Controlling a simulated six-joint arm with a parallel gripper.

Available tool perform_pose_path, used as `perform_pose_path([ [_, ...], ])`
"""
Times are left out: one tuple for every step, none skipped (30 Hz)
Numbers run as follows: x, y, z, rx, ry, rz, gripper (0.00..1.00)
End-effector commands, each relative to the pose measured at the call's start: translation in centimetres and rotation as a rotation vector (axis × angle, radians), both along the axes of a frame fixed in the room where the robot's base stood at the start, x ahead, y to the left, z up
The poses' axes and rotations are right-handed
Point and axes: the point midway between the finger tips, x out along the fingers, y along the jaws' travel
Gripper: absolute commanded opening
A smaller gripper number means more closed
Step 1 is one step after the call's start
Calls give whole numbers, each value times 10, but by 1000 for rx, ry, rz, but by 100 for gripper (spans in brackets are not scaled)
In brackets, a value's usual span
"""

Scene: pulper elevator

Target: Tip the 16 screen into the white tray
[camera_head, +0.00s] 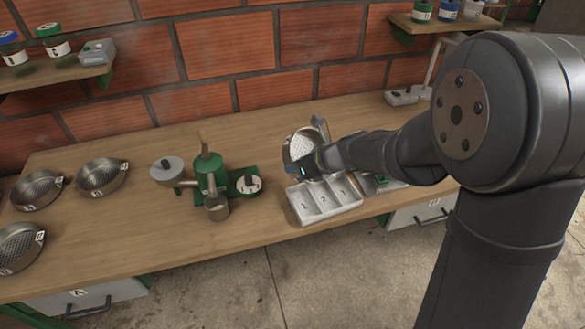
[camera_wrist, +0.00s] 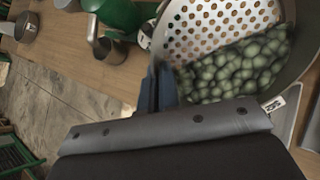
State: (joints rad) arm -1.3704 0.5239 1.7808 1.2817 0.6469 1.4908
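The held screen (camera_head: 301,146) is a round metal sieve, tilted steeply above the back left of the white tray. In the wrist view the screen (camera_wrist: 215,25) shows its perforated floor, with green beans (camera_wrist: 240,68) heaped toward the lower right side. Its small label (camera_wrist: 273,104) is hard to read. My gripper (camera_head: 295,170) holds the screen by its rim; its blue fingers (camera_wrist: 157,88) are close together at the wall in the wrist view.
A green pulper (camera_head: 208,172) with a metal cup (camera_head: 217,208) stands left of the tray. Several other screens (camera_head: 102,176) rest on the left of the bench. A grey device with a green part (camera_head: 382,181) lies right of the tray. A brick wall stands behind.

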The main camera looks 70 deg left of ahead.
Motion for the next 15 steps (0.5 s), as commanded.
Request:
perform_pose_path([
  [2, -1, 2, 20, 15, -4, 0],
  [3, -2, 4, 34, 26, -4, 0],
  [4, -3, 5, 52, 39, -5, 0],
  [4, -4, 4, 62, 51, -5, 0],
  [5, -5, 5, 75, 62, -4, 0],
  [6, -6, 5, 94, 77, -3, 0],
  [7, -7, 6, 109, 88, -5, 0],
  [8, -8, 6, 124, 98, -6, 0],
  [10, -10, 6, 144, 120, -7, 0],
  [10, -12, 7, 161, 134, -6, 0],
  [11, -13, 7, 180, 148, -6, 0],
  [14, -14, 9, 206, 165, -9, 0],
  [15, -16, 8, 226, 185, -7, 0],
  [16, -18, 9, 249, 203, -7, 0],
  [18, -20, 10, 280, 226, -9, 0],
])
